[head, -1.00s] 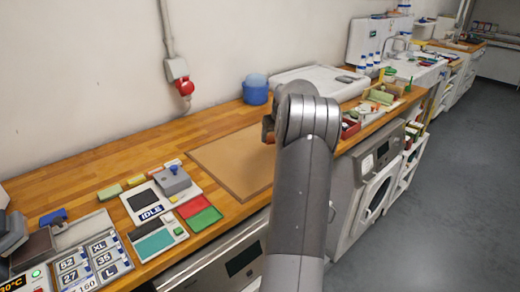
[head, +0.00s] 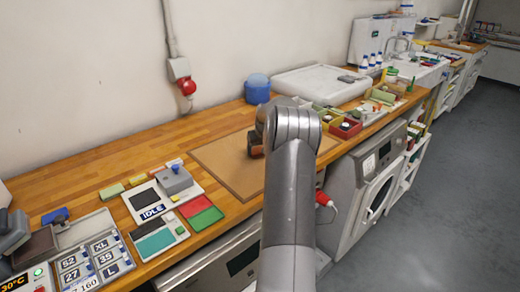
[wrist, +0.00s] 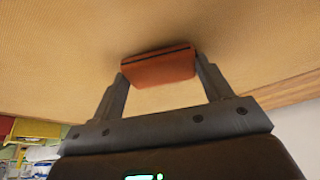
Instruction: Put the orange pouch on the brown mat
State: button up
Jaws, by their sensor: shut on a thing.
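The orange pouch (wrist: 158,68) sits between the two fingertips of my gripper (wrist: 162,74) in the wrist view. The gripper is shut on it, one finger at each end. The brown mat (wrist: 60,55) fills most of the wrist view behind the pouch; a gap between pouch and mat cannot be judged clearly. In the head view the brown mat (head: 222,160) lies flat on the wooden counter, and my arm hides its right part. The gripper end is over the mat there, and the pouch is mostly hidden.
Left of the mat are a grey device (head: 174,180) and red and green trays (head: 206,217). A blue tub (head: 257,89) and white basin (head: 320,84) stand behind. A red and yellow bin (head: 345,126) is to the right. Bare mat shows at the left.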

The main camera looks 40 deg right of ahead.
jog(key=o, duration=1)
jog(key=shift+f, duration=0.1)
jog(key=shift+c, duration=0.2)
